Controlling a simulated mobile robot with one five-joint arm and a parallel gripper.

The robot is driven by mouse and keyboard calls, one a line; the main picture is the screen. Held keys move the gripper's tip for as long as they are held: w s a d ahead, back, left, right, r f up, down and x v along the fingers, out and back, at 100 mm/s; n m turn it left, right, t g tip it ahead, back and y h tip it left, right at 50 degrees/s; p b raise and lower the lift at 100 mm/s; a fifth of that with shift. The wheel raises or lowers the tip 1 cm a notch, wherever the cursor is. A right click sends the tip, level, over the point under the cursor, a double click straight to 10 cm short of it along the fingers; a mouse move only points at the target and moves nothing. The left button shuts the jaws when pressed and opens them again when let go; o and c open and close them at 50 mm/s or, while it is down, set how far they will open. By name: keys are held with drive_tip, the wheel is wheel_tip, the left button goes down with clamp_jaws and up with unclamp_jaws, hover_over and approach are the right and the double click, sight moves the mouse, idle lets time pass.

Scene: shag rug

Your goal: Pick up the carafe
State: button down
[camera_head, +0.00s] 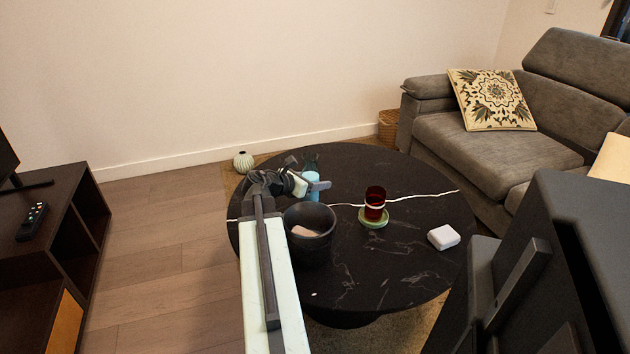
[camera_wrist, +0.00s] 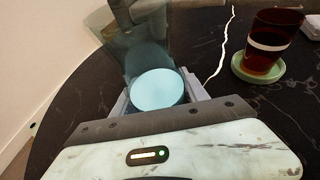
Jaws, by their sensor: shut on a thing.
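The carafe (camera_head: 312,181) is a bluish, see-through vessel near the back of the round black table, partly hidden by my gripper. In the wrist view the carafe (camera_wrist: 157,88) shows a pale blue round surface between the jaws, with dark clear glass beyond it. My gripper (camera_head: 317,186) is shut on the carafe, one finger on each side. It also shows in the wrist view (camera_wrist: 158,95). I cannot tell whether the carafe's base touches the table.
On the black table (camera_head: 350,290) are a dark bowl (camera_head: 310,249) with a pinkish thing inside, a red glass (camera_head: 375,198) on a green coaster (camera_head: 373,223), and a white box (camera_head: 443,237). A grey sofa (camera_head: 480,165) stands right, a dark cabinet (camera_head: 55,235) left.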

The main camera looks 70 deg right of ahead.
wheel_tip(320, 180, up, 10)
drive_tip(key=p, duration=0.9)
drive_tip(key=shift+f, duration=0.1)
